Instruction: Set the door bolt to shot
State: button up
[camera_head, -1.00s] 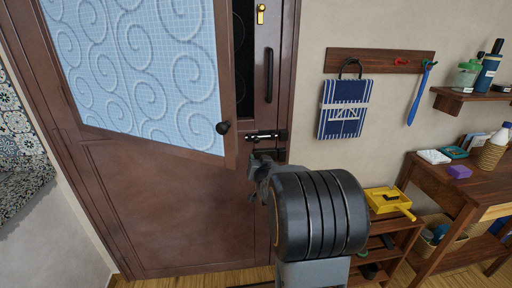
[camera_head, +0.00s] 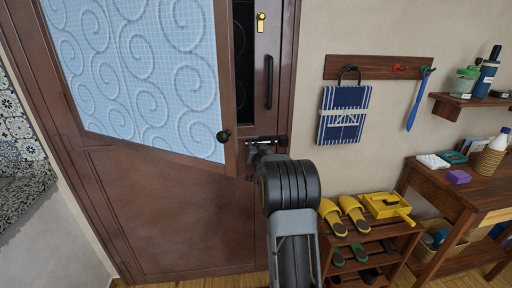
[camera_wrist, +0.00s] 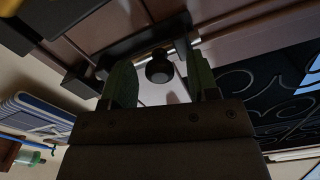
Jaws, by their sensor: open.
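The brown door (camera_head: 150,200) with its blue swirl-patterned panel fills the left of the head view. The door bolt (camera_head: 283,141) sits at the door's right edge, mostly hidden behind my gripper (camera_head: 256,150). In the wrist view a dark round bolt knob (camera_wrist: 159,68) lies between the two dark green fingers of my gripper (camera_wrist: 160,75). The fingers are apart, one on each side of the knob, with gaps visible. A silvery rod (camera_wrist: 225,30) and dark brackets show beyond. I cannot tell the bolt's position from these views.
A black round door knob (camera_head: 223,136) is just left of the bolt. A vertical black handle (camera_head: 268,80) is above. A low rack (camera_head: 375,235) with yellow slippers (camera_head: 343,214) stands right of my arm.

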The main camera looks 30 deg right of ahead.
jog(key=shift+w+d, duration=0.2)
jog(key=shift+w, duration=0.25)
jog(key=shift+c, duration=0.2)
grip_shut()
